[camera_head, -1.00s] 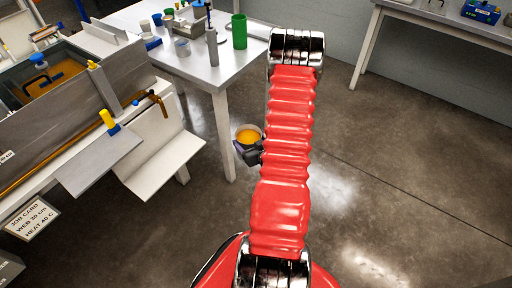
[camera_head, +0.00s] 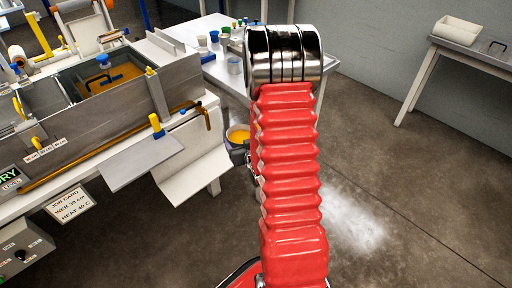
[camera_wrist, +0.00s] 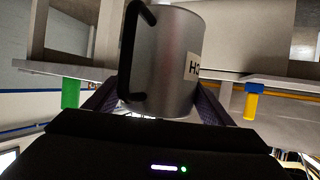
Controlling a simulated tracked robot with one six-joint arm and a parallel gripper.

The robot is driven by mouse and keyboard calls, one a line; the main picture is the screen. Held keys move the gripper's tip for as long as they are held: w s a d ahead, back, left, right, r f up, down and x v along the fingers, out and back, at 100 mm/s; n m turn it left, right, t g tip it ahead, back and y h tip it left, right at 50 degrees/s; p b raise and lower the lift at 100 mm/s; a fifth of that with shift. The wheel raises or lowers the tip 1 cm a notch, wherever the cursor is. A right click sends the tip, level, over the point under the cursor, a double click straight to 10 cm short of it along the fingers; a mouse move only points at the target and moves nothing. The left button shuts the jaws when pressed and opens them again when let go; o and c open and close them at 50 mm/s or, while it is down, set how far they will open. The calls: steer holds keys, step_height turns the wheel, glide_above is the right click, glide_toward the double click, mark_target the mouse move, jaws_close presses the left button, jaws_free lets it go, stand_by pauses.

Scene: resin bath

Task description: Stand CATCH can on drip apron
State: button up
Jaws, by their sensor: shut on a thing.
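The can (camera_head: 237,135) is a metal cup with orange contents in the head view, partly hidden behind my red arm. My gripper (camera_wrist: 155,105) is shut on the can, one finger on each side. In the head view my gripper is mostly hidden. The flat grey plate (camera_head: 140,162) at the bath's front looks like the drip apron. The can is apart from it, to its right, beyond a sloping white panel (camera_head: 195,165).
The bath (camera_head: 100,80) has high grey walls and a copper-coloured pipe along its front. A yellow and blue fitting (camera_head: 157,126) rises at the plate's back edge. A bench (camera_head: 215,65) with several cups stands behind.

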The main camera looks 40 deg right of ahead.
steer(key=w+a+r+n+y, duration=0.1)
steer(key=w+a+r, duration=0.2)
steer(key=a, duration=0.7)
steer(key=w+a+r+n+y, duration=0.2)
steer(key=a+r, duration=0.4)
steer(key=a, duration=0.4)
steer(key=w+a+r+n+t+y, duration=0.1)
steer(key=w+a+r, duration=0.3)
steer(key=a, duration=0.6)
steer(key=shift+w+r+n+y, duration=0.3)
steer(key=shift+r+y, duration=0.1)
steer(key=shift+y, duration=0.3)
steer(key=shift+s, duration=0.2)
